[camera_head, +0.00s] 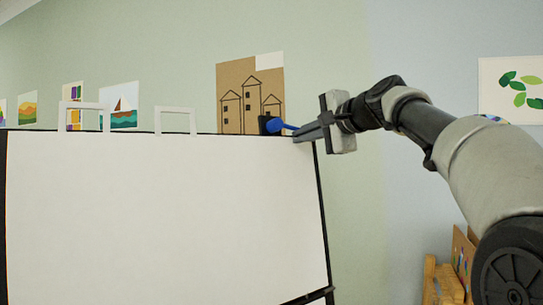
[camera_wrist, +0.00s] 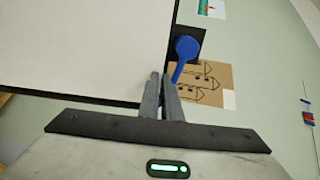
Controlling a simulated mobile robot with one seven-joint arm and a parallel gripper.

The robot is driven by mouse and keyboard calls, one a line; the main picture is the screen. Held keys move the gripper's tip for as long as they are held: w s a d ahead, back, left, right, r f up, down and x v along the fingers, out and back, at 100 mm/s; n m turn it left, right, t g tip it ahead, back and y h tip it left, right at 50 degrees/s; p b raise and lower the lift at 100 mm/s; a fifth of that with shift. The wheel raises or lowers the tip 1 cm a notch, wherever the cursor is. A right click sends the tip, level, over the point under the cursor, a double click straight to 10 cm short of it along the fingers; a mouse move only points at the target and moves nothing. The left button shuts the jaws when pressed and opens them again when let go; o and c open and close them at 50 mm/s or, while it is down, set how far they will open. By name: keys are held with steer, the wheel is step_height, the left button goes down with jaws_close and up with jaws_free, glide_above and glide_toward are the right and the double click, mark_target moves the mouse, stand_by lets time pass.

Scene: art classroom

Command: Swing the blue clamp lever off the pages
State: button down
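The blue clamp lever (camera_head: 275,126) sits at the top right corner of the easel's white pages (camera_head: 160,215), mounted on a black clamp block (camera_head: 263,124). In the wrist view, the lever (camera_wrist: 186,47) has a round hub, and its handle points towards my fingers. My gripper (camera_head: 299,135) is at the same corner, its fingers together.
Two pale handle-like frames (camera_head: 176,121) stand up along the easel's top edge. A cardboard house drawing (camera_head: 240,90) hangs on the wall behind the corner. A wooden rack (camera_head: 440,282) stands at lower right. The space right of the easel is open.

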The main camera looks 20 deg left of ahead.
steer(key=shift+w+r, duration=0.1)
steer(key=shift+r, duration=0.1)
steer(key=shift+w+r, duration=0.2)
steer(key=shift+r, duration=0.25)
steer(key=shift+w+r, duration=0.2)
steer(key=shift+r, duration=0.25)
steer(key=shift+s+r, duration=0.1)
steer(key=shift+r, duration=0.05)
steer(key=b+v, duration=0.3)
steer(key=v, duration=0.5)
steer(key=shift+s+d+f, duration=0.25)
steer(key=shift+d, duration=0.05)
stand_by(0.5)
